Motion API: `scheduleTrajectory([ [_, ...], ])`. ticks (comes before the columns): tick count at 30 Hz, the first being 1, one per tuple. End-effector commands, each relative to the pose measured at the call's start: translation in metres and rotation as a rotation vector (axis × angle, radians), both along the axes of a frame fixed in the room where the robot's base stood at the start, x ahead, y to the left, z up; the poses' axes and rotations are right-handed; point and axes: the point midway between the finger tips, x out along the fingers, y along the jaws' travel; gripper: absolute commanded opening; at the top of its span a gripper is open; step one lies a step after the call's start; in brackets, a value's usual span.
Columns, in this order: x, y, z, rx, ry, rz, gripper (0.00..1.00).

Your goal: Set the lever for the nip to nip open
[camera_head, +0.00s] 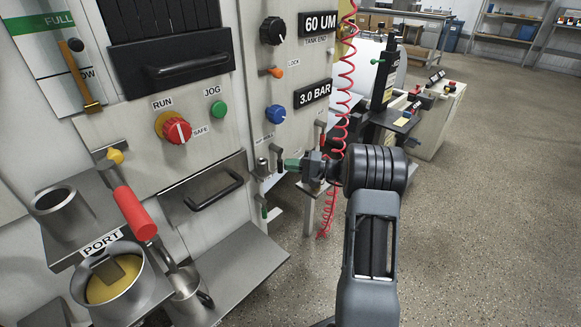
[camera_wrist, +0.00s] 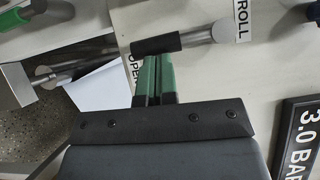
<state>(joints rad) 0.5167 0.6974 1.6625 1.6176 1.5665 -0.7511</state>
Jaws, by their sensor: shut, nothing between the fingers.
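My gripper (camera_head: 290,164) reaches left to the machine's front panel. Its green fingers (camera_wrist: 154,78) are pressed together with nothing between them. In the wrist view, a lever with a black grip (camera_wrist: 156,45) and a silver pivot end (camera_wrist: 225,32) lies just beyond the fingertips. The tips are at or very near the grip's side; I cannot tell if they touch. A label ending in "ROLL" (camera_wrist: 241,19) is by the pivot, and an "OPEN" label (camera_wrist: 133,76) is partly hidden by the fingers. In the head view, the lever (camera_head: 278,152) is small beside my fingertips.
A blue knob (camera_head: 275,114) and a 3.0 BAR display (camera_head: 314,93) are above my gripper. A red coiled hose (camera_head: 346,75) hangs close behind the wrist. A green-handled lever (camera_head: 264,208) is below. A red-handled lever (camera_head: 134,212) and a metal shelf (camera_head: 240,275) stand at left.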

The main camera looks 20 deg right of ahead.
Motion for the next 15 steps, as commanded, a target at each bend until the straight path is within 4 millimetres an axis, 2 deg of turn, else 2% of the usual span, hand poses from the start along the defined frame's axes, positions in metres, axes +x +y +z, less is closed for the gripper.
scheduleTrajectory([
  [7,0.005,-0.035,-0.002,0.001,0.001,0.007,0.00],
  [15,-0.025,-0.081,0.003,0.001,0.004,0.007,0.00],
])
